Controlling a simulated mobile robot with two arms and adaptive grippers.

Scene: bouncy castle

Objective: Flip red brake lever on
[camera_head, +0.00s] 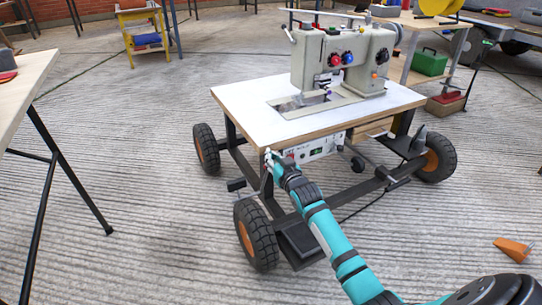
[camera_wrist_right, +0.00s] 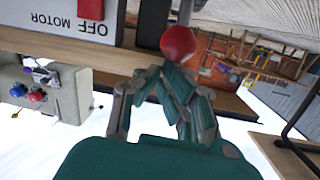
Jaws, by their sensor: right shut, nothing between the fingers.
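The red brake lever shows in the wrist view as a round red knob (camera_wrist_right: 178,44) on a dark stem, beside a control panel (camera_wrist_right: 75,22) with upside-down "OFF" and "MOTOR" lettering. My right gripper (camera_wrist_right: 150,76) is shut and empty, its fingertips close beside the knob; I cannot tell whether they touch it. In the head view the right gripper (camera_head: 271,157) is at the front left corner of the sewing machine table (camera_head: 238,93), by the white control box (camera_head: 320,148). The lever is mostly hidden there. My left gripper is not in view.
A sewing machine (camera_head: 338,60) stands on the wheeled table. A wheel (camera_head: 257,235) and frame bars lie close to my right arm. Another table (camera_head: 22,92) is at the left. An orange object (camera_head: 512,248) lies on the floor at right. Floor between the tables is clear.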

